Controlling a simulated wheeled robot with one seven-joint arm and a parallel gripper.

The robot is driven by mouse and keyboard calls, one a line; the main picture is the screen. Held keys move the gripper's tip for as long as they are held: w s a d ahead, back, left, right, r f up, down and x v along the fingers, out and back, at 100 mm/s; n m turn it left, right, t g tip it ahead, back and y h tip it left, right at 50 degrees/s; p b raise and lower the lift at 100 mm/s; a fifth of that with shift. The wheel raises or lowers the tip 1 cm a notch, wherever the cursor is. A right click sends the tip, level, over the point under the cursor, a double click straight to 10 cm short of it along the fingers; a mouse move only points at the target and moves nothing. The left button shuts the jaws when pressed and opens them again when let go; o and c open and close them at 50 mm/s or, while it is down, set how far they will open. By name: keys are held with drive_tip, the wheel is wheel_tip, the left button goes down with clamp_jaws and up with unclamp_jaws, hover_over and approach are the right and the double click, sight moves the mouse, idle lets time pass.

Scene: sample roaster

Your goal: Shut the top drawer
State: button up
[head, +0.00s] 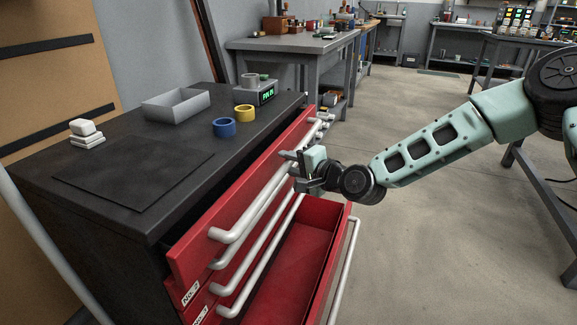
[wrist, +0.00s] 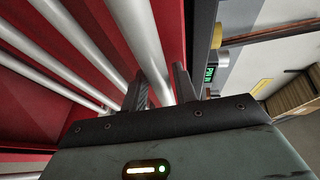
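The top drawer (head: 195,225) is the uppermost red front of the dark-topped cabinet. It stands out from the cabinet body, with a dark gap behind its upper edge. Its pale bar handle (head: 243,220) runs along the front and also shows in the wrist view (wrist: 136,27). My gripper (head: 292,168) is at the far part of this handle. In the wrist view its two dark fingers (wrist: 161,88) lie on either side of the bar, close against it, so it looks shut on the handle. The exact contact is partly hidden.
A lower drawer (head: 345,235) is pulled far out below my gripper and looks empty. The cabinet top (head: 140,170) carries a grey tray (head: 177,106), blue tape (head: 224,128), yellow tape (head: 244,113), a scale (head: 262,95) and white blocks (head: 86,132). Open floor lies right.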

sight(274, 159)
drive_tip(key=shift+w+a, duration=0.15)
drive_tip(key=shift+w, duration=0.05)
clamp_jaws()
drive_tip(key=shift+w+a, duration=0.25)
drive_tip(key=shift+a, duration=0.4)
drive_tip(key=shift+w+a, duration=0.2)
drive_tip(key=shift+a, duration=0.5)
drive_tip(key=shift+w+a, duration=0.25)
drive_tip(key=shift+a, duration=0.4)
unclamp_jaws()
drive_tip(key=shift+a, duration=0.1)
drive_tip(key=p+v, duration=0.4)
drive_tip(key=v, duration=1.3)
drive_tip(key=shift+d+r, duration=0.15)
drive_tip(key=shift+d, duration=0.05)
